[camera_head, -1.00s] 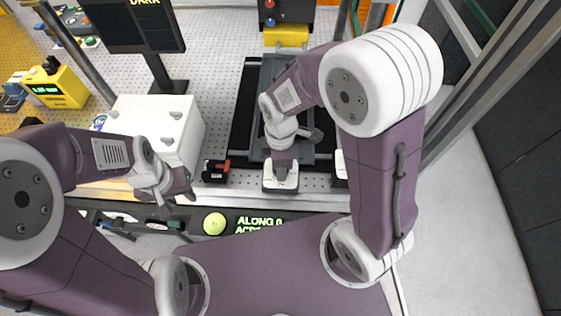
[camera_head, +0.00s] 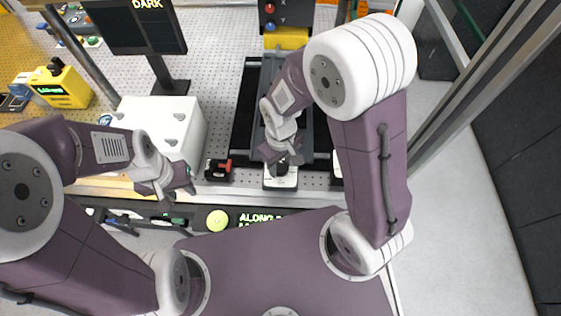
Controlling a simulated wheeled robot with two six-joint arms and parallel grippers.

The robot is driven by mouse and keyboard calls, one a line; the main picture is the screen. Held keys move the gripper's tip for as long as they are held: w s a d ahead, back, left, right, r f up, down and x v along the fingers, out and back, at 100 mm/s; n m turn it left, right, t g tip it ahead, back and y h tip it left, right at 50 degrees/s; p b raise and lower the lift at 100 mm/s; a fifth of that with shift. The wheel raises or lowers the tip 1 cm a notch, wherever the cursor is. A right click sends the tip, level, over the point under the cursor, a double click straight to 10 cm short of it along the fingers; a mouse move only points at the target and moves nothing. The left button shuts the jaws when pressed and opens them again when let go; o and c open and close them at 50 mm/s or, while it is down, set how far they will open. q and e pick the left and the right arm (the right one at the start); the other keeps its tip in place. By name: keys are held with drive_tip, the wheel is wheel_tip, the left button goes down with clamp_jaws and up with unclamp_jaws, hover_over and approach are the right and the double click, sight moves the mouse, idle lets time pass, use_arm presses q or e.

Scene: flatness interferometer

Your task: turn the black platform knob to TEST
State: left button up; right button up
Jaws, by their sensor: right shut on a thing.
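The black platform knob (camera_head: 281,170) sits on a small white block (camera_head: 281,183) at the front of the dark platform (camera_head: 246,113). My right gripper (camera_head: 281,166) points down over the block and is shut on the knob, whose top it mostly hides. The knob's markings, including TEST, cannot be read here. My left gripper (camera_head: 181,197) hangs empty over the front edge of the bench, left of the block, with its fingers apart.
A small red and black item (camera_head: 217,169) stands between my grippers. A white box (camera_head: 175,125) and a black screen reading DARK (camera_head: 135,28) stand behind my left gripper. A yellow instrument (camera_head: 65,88) is at far left. A yellow-green button (camera_head: 217,220) is on the front panel.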

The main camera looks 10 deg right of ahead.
drive_tip(key=m+p, duration=0.1)
drive_tip(key=m, duration=0.3)
drive_tip(key=shift+r+m, duration=0.1)
drive_tip(key=shift+m, duration=0.2)
drive_tip(key=m, duration=0.3)
drive_tip(key=shift+m+p, duration=0.35)
drive_tip(key=shift+m, duration=0.05)
drive_tip(key=m, duration=0.4)
drive_tip(key=shift+p, duration=0.4)
drive_tip(key=m, duration=0.5)
drive_tip(key=shift+p, duration=0.35)
drive_tip(key=m, duration=0.4)
drive_tip(key=shift+m+p, duration=0.3)
drive_tip(key=m, duration=0.4)
drive_tip(key=shift+p, duration=0.35)
drive_tip(key=m, duration=0.4)
drive_tip(key=shift+m+p, duration=0.3)
drive_tip(key=shift+m, duration=1.9)
drive_tip(key=shift+p, duration=0.3)
